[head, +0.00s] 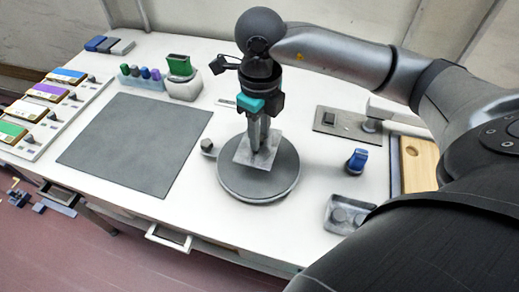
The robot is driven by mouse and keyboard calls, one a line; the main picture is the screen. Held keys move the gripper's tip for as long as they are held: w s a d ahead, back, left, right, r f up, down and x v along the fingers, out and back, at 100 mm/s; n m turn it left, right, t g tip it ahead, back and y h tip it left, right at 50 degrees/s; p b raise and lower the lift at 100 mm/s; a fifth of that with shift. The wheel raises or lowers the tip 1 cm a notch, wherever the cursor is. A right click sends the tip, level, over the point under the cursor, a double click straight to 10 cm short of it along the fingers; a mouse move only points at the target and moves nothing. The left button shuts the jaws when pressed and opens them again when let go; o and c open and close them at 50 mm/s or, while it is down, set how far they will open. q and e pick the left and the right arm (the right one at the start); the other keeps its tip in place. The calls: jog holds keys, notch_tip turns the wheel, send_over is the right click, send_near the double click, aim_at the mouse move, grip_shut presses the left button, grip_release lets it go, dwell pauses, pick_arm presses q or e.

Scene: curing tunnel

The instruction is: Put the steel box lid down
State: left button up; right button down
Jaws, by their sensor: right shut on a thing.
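My right gripper (261,149) points down over a round grey turntable-like disc (270,182) on the white table. It is shut on a thin, flat, light grey square plate, which looks like the steel box lid (244,151). The lid is over the far part of the disc; I cannot tell whether it touches the disc. The fingers hide part of the lid. My left gripper is not in view.
A large grey mat (135,144) lies left of the disc. A blue-topped item (356,160) and a metal tray (346,214) stand to the right. Coloured bottles (144,74) and a green-topped holder (180,85) are behind.

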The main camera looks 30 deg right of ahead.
aim_at(259, 151)
jog(key=shift+f+b, duration=0.35)
jog(key=shift+f, duration=2.35)
jog(key=shift+f, duration=0.2)
jog(key=c, duration=0.6)
grip_release()
jog(key=shift+c, duration=0.2)
jog(key=shift+r, duration=0.1)
jog(key=shift+r, duration=0.2)
notch_tip(259, 151, up, 12)
jog(key=shift+f+p, duration=0.1)
jog(key=shift+p, duration=0.8)
